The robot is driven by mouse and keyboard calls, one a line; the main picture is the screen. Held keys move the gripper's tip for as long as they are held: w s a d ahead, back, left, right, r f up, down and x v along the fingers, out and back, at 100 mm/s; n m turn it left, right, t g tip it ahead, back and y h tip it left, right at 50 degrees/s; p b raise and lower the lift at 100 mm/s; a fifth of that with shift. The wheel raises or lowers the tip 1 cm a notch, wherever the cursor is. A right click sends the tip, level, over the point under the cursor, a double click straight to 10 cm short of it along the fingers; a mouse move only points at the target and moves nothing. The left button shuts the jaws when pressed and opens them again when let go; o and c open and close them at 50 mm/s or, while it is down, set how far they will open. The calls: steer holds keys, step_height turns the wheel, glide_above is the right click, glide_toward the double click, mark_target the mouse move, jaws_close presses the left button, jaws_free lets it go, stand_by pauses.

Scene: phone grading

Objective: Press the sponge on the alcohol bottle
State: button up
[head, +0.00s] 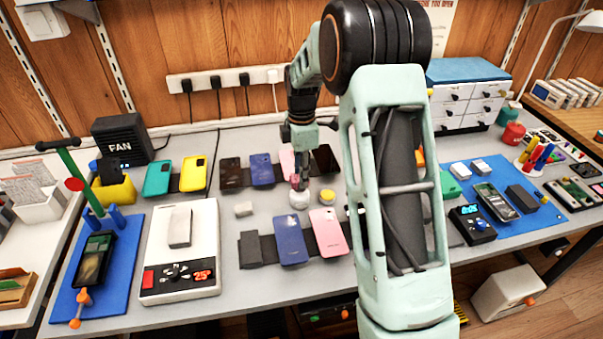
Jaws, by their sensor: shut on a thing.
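My gripper (299,183) points down over the middle of the table, between the back and front rows of phones. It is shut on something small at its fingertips. A small whitish rounded thing (299,201) shows right at and below the tips. I cannot tell whether it is the sponge, the top of the alcohol bottle, or both touching. A small yellow-topped round item (327,196) stands just right of it.
Phones lie close around, including a blue one (291,240) and a pink one (328,233) in front. A drawer cabinet (466,103) stands back right. My arm hides part of the table.

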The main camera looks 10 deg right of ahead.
steer(key=shift+f+b, duration=0.35)
steer(key=shift+f, duration=0.35)
stand_by(0.4)
stand_by(0.5)
steer(key=shift+r+p, duration=2.65)
steer(key=shift+r, duration=0.9)
steer(key=shift+s+r+m+p, duration=0.65)
steer(key=shift+s+m+p, duration=0.1)
steer(key=shift+m, duration=0.45)
steer(key=s+r+m+p, duration=0.2)
steer(key=s+m+p, duration=0.2)
steer(key=m, duration=0.4)
steer(key=s+r+m+p, duration=0.3)
steer(key=s+m, duration=0.4)
steer(key=m, duration=0.1)
steer(key=shift+s+a+r+p, duration=0.2)
steer(key=shift+a+r+p, duration=0.05)
steer(key=shift+r+p, duration=0.15)
